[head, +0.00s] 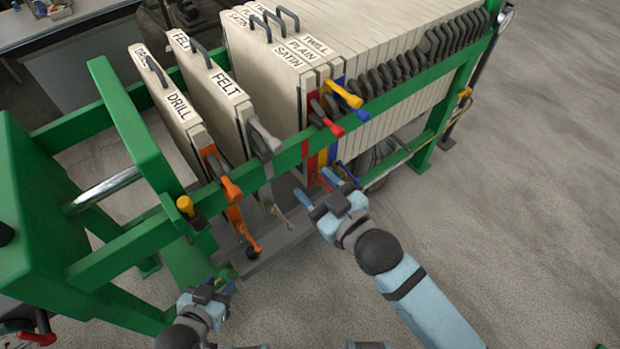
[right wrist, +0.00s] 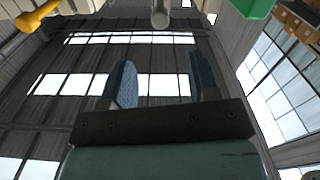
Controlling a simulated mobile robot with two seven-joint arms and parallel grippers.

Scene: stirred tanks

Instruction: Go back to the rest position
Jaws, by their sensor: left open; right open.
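My right gripper (head: 317,190) is open and empty in the head view, just in front of the green rail and below the red, blue and yellow handles. Its two blue fingers (right wrist: 158,83) stand apart in the right wrist view with nothing between them. My left gripper (head: 228,287) is open at the lower left of the head view, near the floor in front of the green frame. I see nothing held in it.
A green press frame (head: 290,155) carries cream plates labelled DRILL (head: 178,105), FELT (head: 225,84), SATIN, PLAIN and TWILL. Orange (head: 231,189), grey and red (head: 332,127) handles stick out toward my arms. A bench (head: 75,30) stands at the back left. The floor at right is clear.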

